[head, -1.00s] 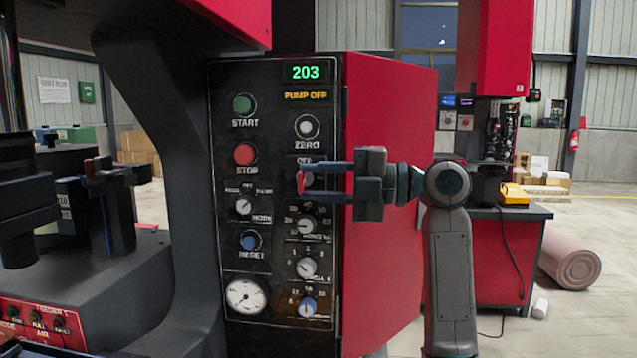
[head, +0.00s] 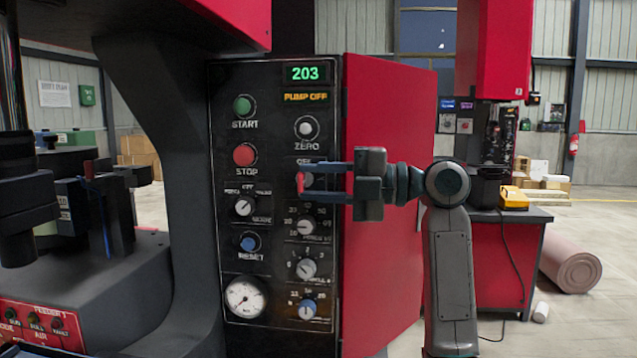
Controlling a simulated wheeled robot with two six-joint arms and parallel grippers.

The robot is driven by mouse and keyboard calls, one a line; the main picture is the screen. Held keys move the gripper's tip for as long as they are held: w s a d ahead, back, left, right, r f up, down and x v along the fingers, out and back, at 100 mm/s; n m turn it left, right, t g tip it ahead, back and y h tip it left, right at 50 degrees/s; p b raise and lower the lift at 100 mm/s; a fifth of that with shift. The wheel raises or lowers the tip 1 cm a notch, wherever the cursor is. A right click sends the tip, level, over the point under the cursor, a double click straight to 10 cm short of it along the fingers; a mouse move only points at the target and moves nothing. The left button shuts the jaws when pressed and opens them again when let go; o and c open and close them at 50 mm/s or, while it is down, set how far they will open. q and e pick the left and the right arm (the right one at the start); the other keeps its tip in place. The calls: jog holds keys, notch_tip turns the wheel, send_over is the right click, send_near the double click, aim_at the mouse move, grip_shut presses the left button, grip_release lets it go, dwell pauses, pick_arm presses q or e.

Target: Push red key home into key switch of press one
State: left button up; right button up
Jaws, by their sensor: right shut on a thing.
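The control panel (head: 275,180) of a red and dark press faces me, with a green 203 display at its top. My right gripper (head: 303,181) reaches in from the right, its two blue fingers spread one above the other in front of the panel's right column. It is shut on the small red key (head: 300,183), which shows at the fingertips, close to the panel face. The key switch lies behind the fingertips, below the ZERO button, and is mostly hidden. I cannot tell how deep the key sits in it. My left gripper is not in view.
The red cabinet side (head: 390,200) stands just behind my right gripper. Several knobs and a gauge (head: 245,297) lie below the fingers. A second press, a red bench (head: 500,260) and a pink roll (head: 571,273) stand further back at the right.

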jog(key=o, duration=1)
jog(key=shift+w, duration=0.1)
